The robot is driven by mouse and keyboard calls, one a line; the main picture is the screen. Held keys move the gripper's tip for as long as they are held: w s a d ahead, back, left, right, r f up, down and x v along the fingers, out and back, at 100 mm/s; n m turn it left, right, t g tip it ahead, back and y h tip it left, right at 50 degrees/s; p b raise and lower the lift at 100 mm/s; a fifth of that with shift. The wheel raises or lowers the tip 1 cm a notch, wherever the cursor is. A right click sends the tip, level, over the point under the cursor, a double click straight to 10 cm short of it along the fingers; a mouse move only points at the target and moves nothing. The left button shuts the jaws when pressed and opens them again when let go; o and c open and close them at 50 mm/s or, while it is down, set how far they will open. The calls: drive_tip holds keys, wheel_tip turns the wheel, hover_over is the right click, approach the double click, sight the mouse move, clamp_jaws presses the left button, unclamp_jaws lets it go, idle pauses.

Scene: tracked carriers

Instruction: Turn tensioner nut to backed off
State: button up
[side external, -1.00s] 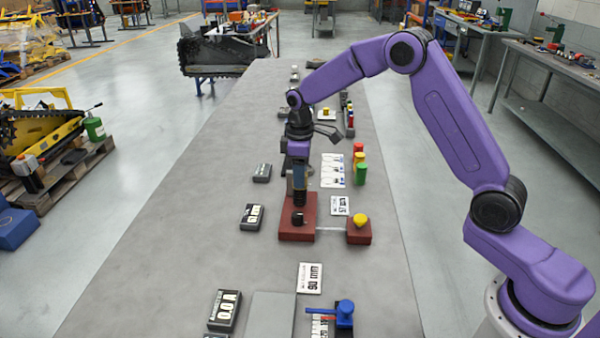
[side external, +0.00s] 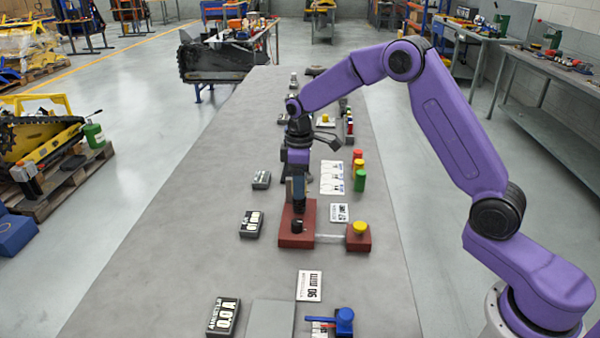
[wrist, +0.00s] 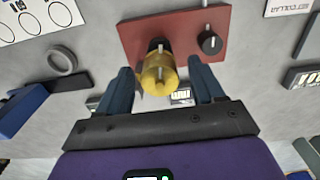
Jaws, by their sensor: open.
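A brass-yellow nut (wrist: 159,72) stands on a dark red plate (wrist: 184,20) in the wrist view. A pale line marks its dark upper part. My gripper (wrist: 162,84) is open, with one blue-grey finger on each side of the nut and gaps between. In the side external view my gripper (side external: 298,192) points down over the red plate (side external: 294,241), and its fingers mostly hide the nut. A black knob (wrist: 210,42) with a white pointer line is on the same plate beside the nut; it also shows in the side external view (side external: 297,226).
A smaller red block with a yellow knob (side external: 360,228) stands to the right. Red, yellow and green posts (side external: 359,173) stand behind it. Dark display boxes (side external: 251,223) line the left. A blue handle fixture (side external: 344,320) is at the front. The bench's left side is mostly clear.

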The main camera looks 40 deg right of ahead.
wheel_tip(320, 180, up, 17)
drive_tip(key=shift+r, duration=0.2)
idle(0.3)
wheel_tip(320, 180, down, 17)
drive_tip(key=m, duration=1.3)
drive_tip(key=shift+w+r+m, duration=0.1)
drive_tip(key=shift+m, duration=0.2)
drive_tip(key=c, duration=1.1)
